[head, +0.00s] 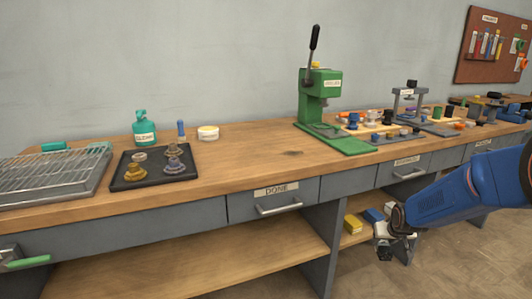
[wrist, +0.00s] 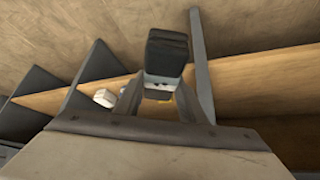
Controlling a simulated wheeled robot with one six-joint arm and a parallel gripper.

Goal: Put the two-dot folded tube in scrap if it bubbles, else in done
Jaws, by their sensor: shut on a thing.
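My gripper (head: 391,241) is at the lower right of the head view, low in front of the bench, beside the lower shelf. In the wrist view my gripper (wrist: 160,84) is shut on a small pale grey piece (wrist: 158,85) with dark marks, between dark pads. Most of this piece is hidden, so I cannot tell whether it is the two-dot folded tube, and no bubbles show. The drawer labelled DONE (head: 275,200) is shut, under the middle of the bench top. I can read no scrap label.
A green lever press (head: 322,90) stands on the bench. A black tray (head: 127,182) holds several small parts, near a teal bottle (head: 144,128) and a wire rack (head: 50,178). A yellow box (head: 353,223) sits on the lower shelf.

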